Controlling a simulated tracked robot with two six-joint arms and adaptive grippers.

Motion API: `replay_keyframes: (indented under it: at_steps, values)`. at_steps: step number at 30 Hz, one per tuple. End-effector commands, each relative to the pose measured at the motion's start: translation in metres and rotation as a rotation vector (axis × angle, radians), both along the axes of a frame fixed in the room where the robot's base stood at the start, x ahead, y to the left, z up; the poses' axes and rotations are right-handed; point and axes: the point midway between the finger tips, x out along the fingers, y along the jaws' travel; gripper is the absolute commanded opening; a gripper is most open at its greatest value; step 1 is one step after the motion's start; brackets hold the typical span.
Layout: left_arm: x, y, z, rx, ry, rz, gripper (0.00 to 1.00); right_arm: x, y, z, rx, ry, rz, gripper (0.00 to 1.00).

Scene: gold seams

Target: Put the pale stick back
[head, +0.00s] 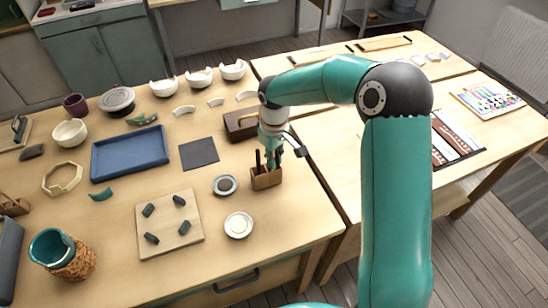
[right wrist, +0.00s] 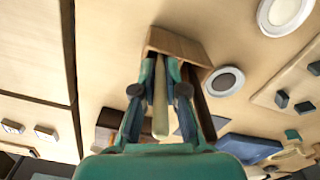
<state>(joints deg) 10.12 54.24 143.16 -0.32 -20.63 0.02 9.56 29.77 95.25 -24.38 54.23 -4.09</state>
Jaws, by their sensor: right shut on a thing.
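My right gripper (head: 272,158) is just above a small wooden holder (head: 266,180) near the table's right side. In the right wrist view, the gripper (right wrist: 160,72) is shut on the pale stick (right wrist: 160,105), which lies between its fingers. The stick's far end points into the opening of the holder (right wrist: 182,43); how deep it sits is hidden by the fingers. A dark stick (head: 257,160) stands in the holder beside the gripper. The pale stick cannot be made out in the head view. My left gripper is not in view.
A board with several dark pieces (head: 170,238) lies front left. Bare tabletop lies right of the holder.

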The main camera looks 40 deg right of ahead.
Motion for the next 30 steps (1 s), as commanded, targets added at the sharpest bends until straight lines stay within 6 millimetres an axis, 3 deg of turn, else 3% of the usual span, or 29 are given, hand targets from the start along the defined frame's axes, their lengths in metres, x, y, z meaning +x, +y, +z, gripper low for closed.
replay_keyframes:
  at_steps: [1, 5, 17, 23, 30]
  values:
    - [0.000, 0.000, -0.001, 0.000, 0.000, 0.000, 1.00, 0.000, 0.000, -0.001, 0.000, 0.000, 0.000, 0.15]
    - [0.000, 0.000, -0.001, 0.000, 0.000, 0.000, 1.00, 0.000, 0.000, -0.001, 0.000, 0.000, 0.000, 0.36]
    - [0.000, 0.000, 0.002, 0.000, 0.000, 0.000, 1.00, 0.000, 0.000, 0.004, 0.000, -0.001, 0.000, 0.36]
    - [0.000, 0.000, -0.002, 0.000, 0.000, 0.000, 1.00, 0.001, 0.000, 0.029, -0.001, -0.005, 0.000, 0.36]
    - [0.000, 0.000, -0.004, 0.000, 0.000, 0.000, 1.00, 0.002, 0.000, 0.079, -0.001, -0.006, 0.001, 0.36]
